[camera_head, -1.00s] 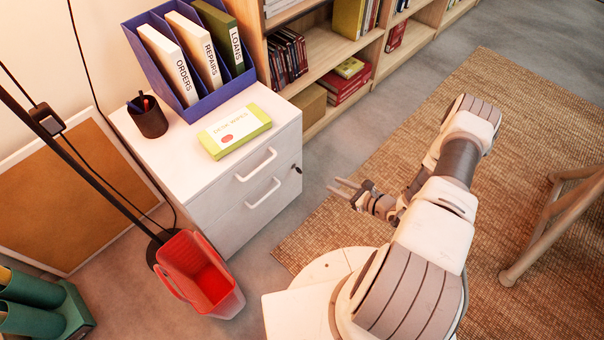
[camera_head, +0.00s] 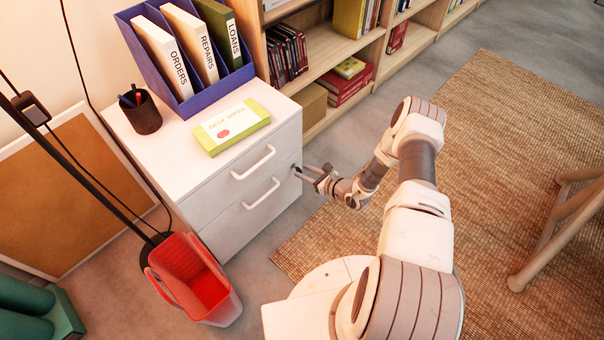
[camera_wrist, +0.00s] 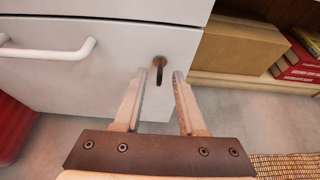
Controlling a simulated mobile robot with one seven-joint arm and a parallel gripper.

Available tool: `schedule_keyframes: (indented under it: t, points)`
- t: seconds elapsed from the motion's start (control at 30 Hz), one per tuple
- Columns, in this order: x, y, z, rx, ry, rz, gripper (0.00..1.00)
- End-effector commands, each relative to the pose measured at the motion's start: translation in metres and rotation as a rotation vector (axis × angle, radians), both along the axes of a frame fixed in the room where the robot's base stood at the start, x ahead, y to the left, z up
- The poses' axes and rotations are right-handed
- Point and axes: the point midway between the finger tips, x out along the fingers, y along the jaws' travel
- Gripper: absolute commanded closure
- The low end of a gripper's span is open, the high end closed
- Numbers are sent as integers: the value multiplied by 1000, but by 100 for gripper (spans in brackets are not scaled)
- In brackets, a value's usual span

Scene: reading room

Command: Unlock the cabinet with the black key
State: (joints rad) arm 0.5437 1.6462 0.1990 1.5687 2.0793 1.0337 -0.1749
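The white drawer cabinet (camera_head: 215,205) has two handles and a lock at the right end of its front. In the wrist view a dark key (camera_wrist: 160,73) sits in the round lock (camera_wrist: 159,61) on the cabinet front (camera_wrist: 110,75), its head hanging down. My gripper (camera_head: 298,171) is at the cabinet's right front edge in the head view, where it covers the lock. In the wrist view my gripper (camera_wrist: 161,76) is open and empty, one finger to each side of the key. The fingertips appear just short of the cabinet front; I cannot tell whether they touch anything.
A wipes pack (camera_head: 232,127), pen cup (camera_head: 141,112) and blue file holder (camera_head: 207,91) stand on the cabinet. A red bin (camera_head: 207,289) stands in front of it at left. A bookshelf (camera_head: 331,53) is behind; a wooden chair leg (camera_head: 550,250) is at right.

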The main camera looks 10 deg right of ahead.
Motion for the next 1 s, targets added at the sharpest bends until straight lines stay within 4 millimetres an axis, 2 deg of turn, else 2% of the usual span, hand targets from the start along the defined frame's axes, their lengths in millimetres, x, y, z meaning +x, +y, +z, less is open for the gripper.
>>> schedule_keyframes:
  t: [0.2, 0.47, 0.57, 0.7, 1.0]
  points:
    - [13, 9, -6, 1, -1, 0, 60]
    - [14, 9, -6, 1, 0, 0, 60]
    - [13, 9, -6, 1, 1, 0, 74]
    - [13, 9, -6, 1, 1, 0, 100]
    - [13, 9, -6, 1, 1, 0, 100]
